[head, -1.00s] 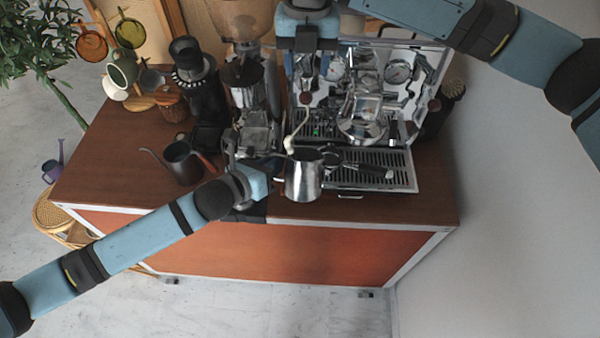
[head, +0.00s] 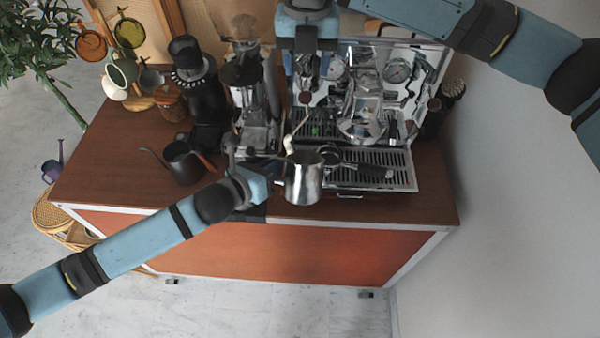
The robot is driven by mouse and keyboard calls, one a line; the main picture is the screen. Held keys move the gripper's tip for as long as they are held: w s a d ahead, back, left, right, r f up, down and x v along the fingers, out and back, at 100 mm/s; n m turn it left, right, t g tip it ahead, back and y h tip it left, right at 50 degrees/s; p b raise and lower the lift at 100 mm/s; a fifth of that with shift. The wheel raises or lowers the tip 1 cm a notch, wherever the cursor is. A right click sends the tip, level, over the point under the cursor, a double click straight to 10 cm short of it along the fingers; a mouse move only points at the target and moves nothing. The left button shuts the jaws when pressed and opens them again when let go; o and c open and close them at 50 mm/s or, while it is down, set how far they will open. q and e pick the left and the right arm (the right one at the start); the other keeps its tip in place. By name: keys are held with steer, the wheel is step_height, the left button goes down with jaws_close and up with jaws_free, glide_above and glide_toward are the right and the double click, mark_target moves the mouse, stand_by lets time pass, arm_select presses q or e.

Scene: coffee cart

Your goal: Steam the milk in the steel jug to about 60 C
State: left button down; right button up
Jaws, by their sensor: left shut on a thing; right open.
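The steel jug (head: 304,182) is upright at the front edge of the espresso machine's drip tray. My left gripper (head: 272,174) is shut on it from the left. The steam wand (head: 290,141) slants down, with its pale tip close to the jug's back-left rim. I cannot tell whether the tip is inside the jug. The milk and its temperature cannot be made out. My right gripper (head: 308,76) is open and points down in front of the espresso machine (head: 425,75). A dark round knob (head: 305,98) shows just below its fingers; contact is unclear.
A portafilter (head: 370,170) lies over the drip tray (head: 400,183), right of the jug. The grinder (head: 247,75) stands left of the machine. A dark kettle (head: 184,164) stands behind my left forearm. The counter's front right (head: 425,207) is clear.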

mark_target(306, 92)
arm_select(q)
steer(key=s+f+b, duration=0.3)
steer(key=s+f, duration=0.3)
steer(key=s, duration=0.1)
steer(key=shift+f, duration=0.3)
arm_select(e)
steer(key=shift+f, duration=1.6)
arm_select(q)
steer(key=shift+s+d, duration=0.1)
steer(key=shift+s, duration=0.05)
arm_select(e)
steer(key=shift+r, duration=0.1)
steer(key=shift+r+p, duration=0.9)
steer(key=shift+p, duration=0.05)
steer(key=shift+r+p, duration=0.3)
arm_select(q)
steer(key=s+r, duration=0.2)
steer(key=s, duration=0.5)
steer(key=shift+s, duration=0.15)
